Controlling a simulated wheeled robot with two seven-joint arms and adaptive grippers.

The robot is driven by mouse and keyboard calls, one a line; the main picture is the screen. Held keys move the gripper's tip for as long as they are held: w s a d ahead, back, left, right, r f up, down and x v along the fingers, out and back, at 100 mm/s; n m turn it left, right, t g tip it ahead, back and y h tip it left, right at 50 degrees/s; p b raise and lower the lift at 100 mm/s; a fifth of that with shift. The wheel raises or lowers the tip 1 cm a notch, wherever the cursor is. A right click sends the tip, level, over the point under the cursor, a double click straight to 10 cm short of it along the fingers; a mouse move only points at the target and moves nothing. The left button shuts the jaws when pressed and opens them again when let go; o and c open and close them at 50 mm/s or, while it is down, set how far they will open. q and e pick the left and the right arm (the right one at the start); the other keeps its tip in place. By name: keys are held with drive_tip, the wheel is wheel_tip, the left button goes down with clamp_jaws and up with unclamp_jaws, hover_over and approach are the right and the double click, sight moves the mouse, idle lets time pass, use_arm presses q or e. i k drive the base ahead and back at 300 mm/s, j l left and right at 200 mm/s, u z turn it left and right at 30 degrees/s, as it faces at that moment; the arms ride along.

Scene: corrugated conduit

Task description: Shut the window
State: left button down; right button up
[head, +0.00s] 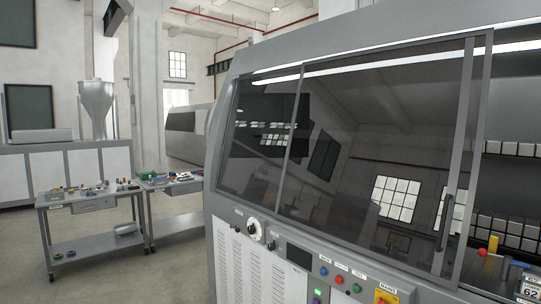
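The window (376,150) is a dark, reflective sliding pane in the slanted front of a large grey machine (230,225). A vertical bar handle (446,222) is fixed near its right edge. To the right of the pane's grey frame (478,150) there is an uncovered gap, through which rows of metal blocks (507,228) show inside the machine. A second dark pane (262,140) lies to the left. Neither of my grippers is in view.
Below the window is a control panel with coloured buttons (340,278) and a yellow switch (386,297). A red-knobbed lever (482,252) stands at the lower right. Two grey carts (92,243) with small parts stand at the left. Floor (185,265) between carts and machine is clear.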

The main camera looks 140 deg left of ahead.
sight(383, 154)
drive_tip(key=u, duration=4)
